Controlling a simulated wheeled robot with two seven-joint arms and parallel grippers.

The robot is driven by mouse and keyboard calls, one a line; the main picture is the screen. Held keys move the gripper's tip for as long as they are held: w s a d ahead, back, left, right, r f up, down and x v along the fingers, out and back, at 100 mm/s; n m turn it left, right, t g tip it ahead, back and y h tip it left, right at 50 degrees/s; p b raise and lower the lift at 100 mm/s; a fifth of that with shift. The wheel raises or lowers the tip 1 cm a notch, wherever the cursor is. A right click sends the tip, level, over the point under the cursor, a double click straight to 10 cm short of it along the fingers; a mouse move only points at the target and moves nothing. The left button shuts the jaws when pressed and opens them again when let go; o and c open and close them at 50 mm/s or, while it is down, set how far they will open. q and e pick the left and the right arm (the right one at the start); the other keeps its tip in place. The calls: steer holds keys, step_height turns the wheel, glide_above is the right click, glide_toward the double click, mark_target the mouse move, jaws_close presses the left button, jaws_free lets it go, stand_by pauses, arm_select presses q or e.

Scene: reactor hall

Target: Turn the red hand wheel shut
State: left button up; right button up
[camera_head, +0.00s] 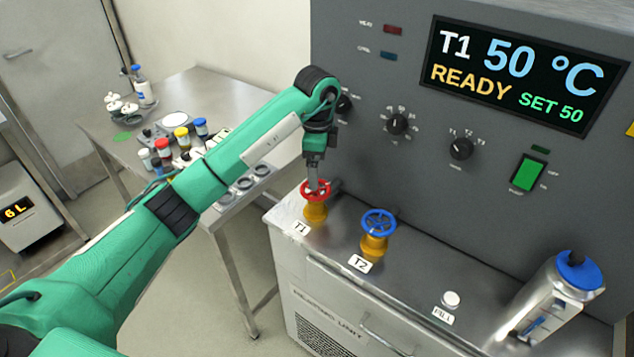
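The red hand wheel (305,192) sits on a brass-yellow valve body (315,212) at the left end of the metal counter, behind the label T1 (299,228). My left gripper (313,184) points straight down at the wheel, its fingertips at the wheel's middle. The fingers look close together, but they are small and I cannot tell whether they grip the wheel. My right gripper is not in view.
A blue hand wheel (379,221) labelled T2 stands just right of the red one. A grey panel (420,190) with knobs and a display reading "T1 50 °C READY SET 50" rises behind. A blue-topped cylinder (552,300) stands at right. A side table (190,88) holds bottles.

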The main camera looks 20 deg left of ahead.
arm_select(q)
steer(key=shift+f+p, duration=0.55)
steer(key=shift+f, duration=2.6)
steer(key=c, duration=1)
